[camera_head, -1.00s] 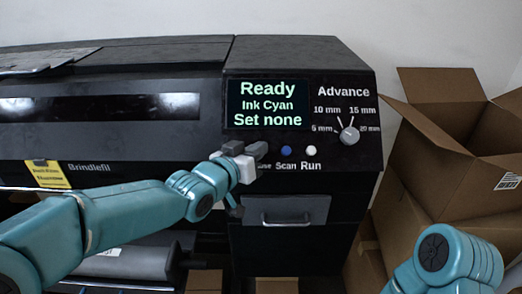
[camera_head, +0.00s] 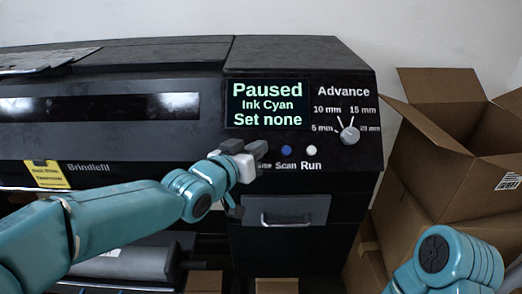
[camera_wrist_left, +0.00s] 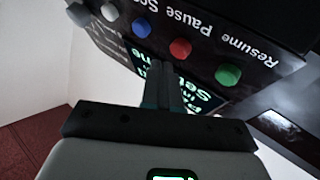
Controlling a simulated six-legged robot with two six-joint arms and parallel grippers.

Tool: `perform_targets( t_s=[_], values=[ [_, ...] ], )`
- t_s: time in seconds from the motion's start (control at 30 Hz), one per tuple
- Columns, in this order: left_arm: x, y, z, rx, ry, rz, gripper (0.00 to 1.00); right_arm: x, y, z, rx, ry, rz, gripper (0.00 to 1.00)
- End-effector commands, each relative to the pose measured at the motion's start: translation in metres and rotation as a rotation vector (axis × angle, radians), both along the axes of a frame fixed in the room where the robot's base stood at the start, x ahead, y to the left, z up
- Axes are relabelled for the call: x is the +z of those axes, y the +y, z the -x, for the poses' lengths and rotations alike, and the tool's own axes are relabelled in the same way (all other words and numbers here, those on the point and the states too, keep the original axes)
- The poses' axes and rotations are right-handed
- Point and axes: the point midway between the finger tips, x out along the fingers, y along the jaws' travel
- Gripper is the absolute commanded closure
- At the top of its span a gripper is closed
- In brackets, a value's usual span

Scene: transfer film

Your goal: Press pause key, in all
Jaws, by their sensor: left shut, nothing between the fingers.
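The black printer's screen (camera_head: 267,104) reads "Paused, Ink Cyan, Set none". My left gripper (camera_head: 262,148) is shut and empty in front of the key row, below the screen, and hides the left keys in the head view. In the left wrist view the red key (camera_wrist_left: 180,48), by the label "Pause", sits just beyond the shut fingers (camera_wrist_left: 163,70); I cannot tell whether they touch it. The green key (camera_wrist_left: 228,75) is by "Resume". The blue Scan key (camera_head: 286,150) and white Run key (camera_head: 311,151) are uncovered. My right gripper is out of view.
The Advance knob (camera_head: 349,135) is right of the screen. A drawer with a handle (camera_head: 287,219) lies below the keys. Open cardboard boxes (camera_head: 440,165) stand at the right, near my right arm. A yellow label (camera_head: 47,174) hangs on the printer's left part.

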Motion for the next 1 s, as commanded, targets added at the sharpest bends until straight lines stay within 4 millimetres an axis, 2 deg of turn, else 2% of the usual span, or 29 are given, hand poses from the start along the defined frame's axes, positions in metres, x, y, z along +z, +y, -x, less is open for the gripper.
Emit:
perform_targets(
  t_s=[0.23, 0.7, 1.0],
  values=[
    [0.003, 0.000, 0.003, 0.000, -0.001, 0.001, 1.00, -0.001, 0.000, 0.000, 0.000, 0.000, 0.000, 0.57],
    [0.033, 0.000, 0.034, -0.001, -0.001, 0.000, 1.00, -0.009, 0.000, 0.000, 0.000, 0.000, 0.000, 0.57],
    [0.036, 0.000, 0.036, 0.000, -0.001, -0.001, 1.00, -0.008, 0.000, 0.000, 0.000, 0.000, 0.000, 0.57]
  ],
)
